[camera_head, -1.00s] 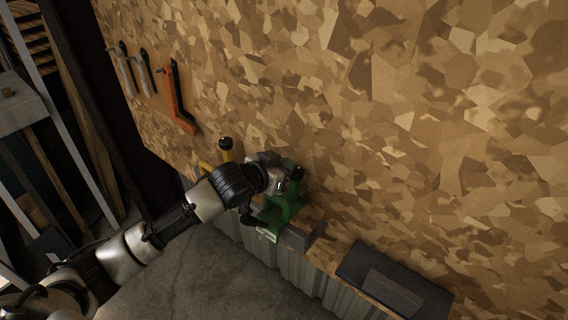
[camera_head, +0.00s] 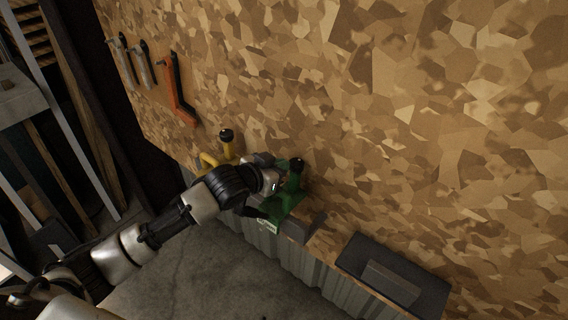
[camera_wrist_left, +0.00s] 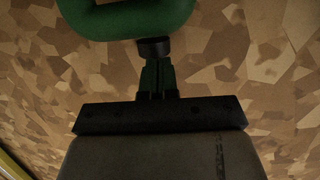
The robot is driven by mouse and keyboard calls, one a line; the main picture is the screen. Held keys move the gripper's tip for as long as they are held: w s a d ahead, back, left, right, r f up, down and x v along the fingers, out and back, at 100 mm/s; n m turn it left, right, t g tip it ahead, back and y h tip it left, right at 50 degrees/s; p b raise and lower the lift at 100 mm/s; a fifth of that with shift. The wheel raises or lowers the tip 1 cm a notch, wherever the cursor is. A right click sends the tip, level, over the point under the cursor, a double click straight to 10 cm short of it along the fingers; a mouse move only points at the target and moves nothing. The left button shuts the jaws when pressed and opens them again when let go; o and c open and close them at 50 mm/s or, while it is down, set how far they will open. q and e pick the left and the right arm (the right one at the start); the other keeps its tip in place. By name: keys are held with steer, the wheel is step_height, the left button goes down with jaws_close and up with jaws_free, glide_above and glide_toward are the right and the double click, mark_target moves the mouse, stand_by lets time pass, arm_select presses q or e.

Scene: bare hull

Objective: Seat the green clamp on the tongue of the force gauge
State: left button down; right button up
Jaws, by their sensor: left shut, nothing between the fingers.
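The green clamp (camera_head: 289,199) stands on the narrow ledge against the wall, with its black knob at the top. A small pale label shows at its lower front. In the left wrist view a rounded green part of the clamp (camera_wrist_left: 125,22) fills the top. My left gripper (camera_head: 277,177) is shut and empty, close to the clamp's left side; I cannot tell whether it touches. Its closed fingers (camera_wrist_left: 157,76) point toward the green part in the left wrist view. A dark grey block (camera_head: 306,226) sits at the clamp's right. I cannot make out the gauge's tongue. My right gripper is not in view.
A yellow clamp (camera_head: 222,152) stands left of my gripper. A dark pad with a raised block (camera_head: 393,277) lies farther right on the ledge. An orange tool (camera_head: 180,95) and grey tools (camera_head: 126,60) hang on the flake-patterned wall. Bare floor (camera_head: 200,270) lies below.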

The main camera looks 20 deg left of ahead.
arm_select(q)
steer(key=s+f+b+v, duration=0.1)
steer(key=b+v, duration=0.3)
steer(key=v, duration=0.7)
steer(key=shift+s+a+f+b, duration=0.3)
steer(key=shift+f, duration=0.3)
